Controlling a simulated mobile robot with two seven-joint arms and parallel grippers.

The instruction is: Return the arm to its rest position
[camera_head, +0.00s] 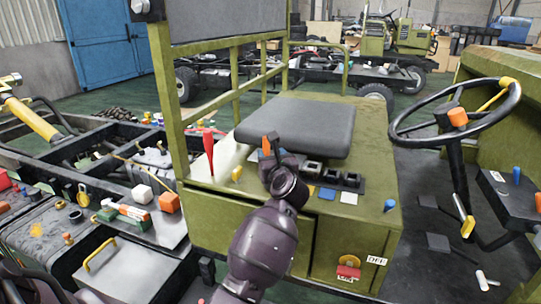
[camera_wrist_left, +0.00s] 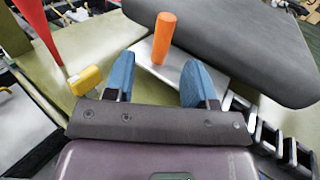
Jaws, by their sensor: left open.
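My left arm (camera_head: 262,245) reaches up from the bottom of the head view to the green console. Its gripper (camera_head: 276,158) is over the console top, just in front of the black seat (camera_head: 300,124). In the left wrist view the blue fingers of the gripper (camera_wrist_left: 160,75) are spread apart. An upright orange lever handle (camera_wrist_left: 164,40) shows between the fingers, with a gap on each side. How deep it sits between them is unclear. In the head view this orange lever (camera_head: 266,146) is partly hidden by the gripper. My right gripper is not in view.
A red lever (camera_head: 208,150) and a yellow knob (camera_head: 237,174) stand left of the gripper. Black switches (camera_head: 330,177) and a blue knob (camera_head: 390,205) are to its right. A green post (camera_head: 168,95) rises at left; a steering wheel (camera_head: 455,112) is at right.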

